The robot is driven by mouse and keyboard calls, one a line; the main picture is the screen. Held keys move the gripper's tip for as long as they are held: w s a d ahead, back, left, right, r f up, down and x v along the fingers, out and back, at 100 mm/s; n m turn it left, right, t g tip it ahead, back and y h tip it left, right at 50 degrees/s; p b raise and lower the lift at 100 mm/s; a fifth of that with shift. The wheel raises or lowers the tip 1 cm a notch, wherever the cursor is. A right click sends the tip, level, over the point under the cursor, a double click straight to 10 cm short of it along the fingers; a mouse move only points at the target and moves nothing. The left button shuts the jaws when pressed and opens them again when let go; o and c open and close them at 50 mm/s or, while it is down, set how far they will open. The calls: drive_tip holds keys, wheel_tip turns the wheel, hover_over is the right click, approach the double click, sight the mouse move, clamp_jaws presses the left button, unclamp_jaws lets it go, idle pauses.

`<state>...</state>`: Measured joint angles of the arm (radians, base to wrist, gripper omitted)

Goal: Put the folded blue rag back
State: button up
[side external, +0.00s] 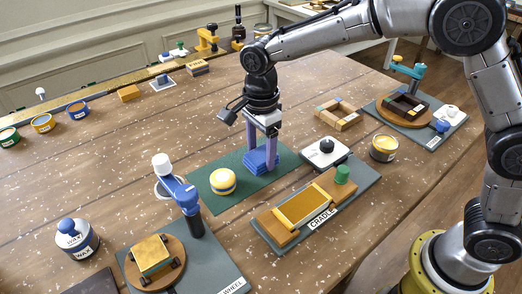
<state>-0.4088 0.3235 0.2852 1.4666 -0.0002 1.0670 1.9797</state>
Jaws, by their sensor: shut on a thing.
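The folded blue rag (261,161) is a small layered stack on the dark green mat (222,199). My gripper (261,150) points straight down over the mat, with its purple fingers on either side of the rag. It is shut on the rag. The rag is at or just above the mat; I cannot tell whether it touches. A round yellow-and-white striped thing (223,181) stands on the mat to the left of the rag.
The cradle (306,206) on its grey board is just in front, with a white box with a black knob (325,152) close on the right. A blue-armed stand (183,193) and the wheel station (151,258) are front left. Paint tins (43,123) line the left. Bare tabletop lies left of the mat.

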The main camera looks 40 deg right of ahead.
sight(261, 154)
drive_tip(key=shift+f, duration=0.25)
drive_tip(key=o, duration=1.3)
wheel_tip(261, 154, up, 11)
drive_tip(key=s+d+r+n+t, duration=0.2)
drive_tip(key=s+d+r+n, duration=0.3)
drive_tip(key=s+d, duration=0.25)
drive_tip(key=s+d+f+n+t, duration=0.1)
drive_tip(key=s+d+f+n, duration=0.2)
drive_tip(key=s, duration=0.6)
drive_tip(key=s+d+f+n+t, duration=0.2)
drive_tip(key=s+d+n, duration=0.5)
drive_tip(key=s+n, duration=0.2)
drive_tip(key=shift+d+f+n+t, duration=0.3)
drive_tip(key=shift+f+n, duration=0.1)
drive_tip(key=shift+n, duration=0.1)
